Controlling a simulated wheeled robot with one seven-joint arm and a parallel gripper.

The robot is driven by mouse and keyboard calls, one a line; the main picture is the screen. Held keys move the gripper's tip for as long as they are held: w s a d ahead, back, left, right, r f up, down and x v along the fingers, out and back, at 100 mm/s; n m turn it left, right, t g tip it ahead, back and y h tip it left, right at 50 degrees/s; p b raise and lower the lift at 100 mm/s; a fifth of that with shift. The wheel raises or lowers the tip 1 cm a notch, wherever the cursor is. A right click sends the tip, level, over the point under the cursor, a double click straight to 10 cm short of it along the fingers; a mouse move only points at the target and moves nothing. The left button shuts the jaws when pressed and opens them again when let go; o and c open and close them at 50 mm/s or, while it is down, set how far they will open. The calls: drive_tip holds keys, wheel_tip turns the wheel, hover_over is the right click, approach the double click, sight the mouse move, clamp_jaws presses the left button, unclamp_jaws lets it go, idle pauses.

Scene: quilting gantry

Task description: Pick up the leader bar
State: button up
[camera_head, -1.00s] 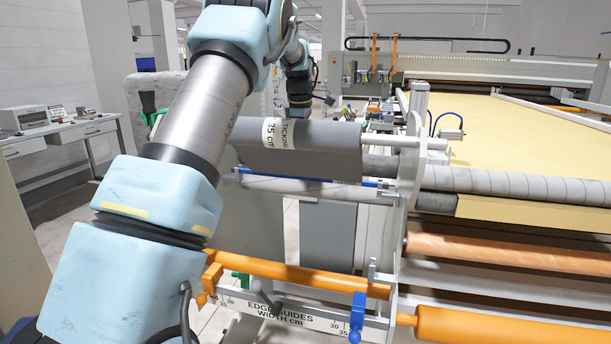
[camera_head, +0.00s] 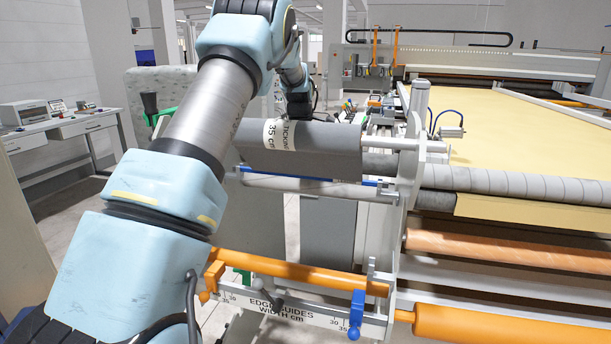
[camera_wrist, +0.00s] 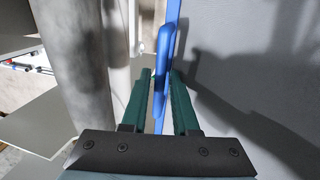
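In the head view my gripper is hidden behind the roll.
The grey roll (camera_head: 310,148) lies just above the bar, near my arm. The side plate (camera_head: 408,190) and an orange edge-guide rail (camera_head: 290,270) are close in front. In the wrist view a grey cylinder (camera_wrist: 80,60) stands left of the fingers. A desk (camera_head: 70,130) is far left.

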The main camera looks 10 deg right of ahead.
clamp_jaws()
drive_tip(key=shift+r, duration=0.1)
idle(0.9)
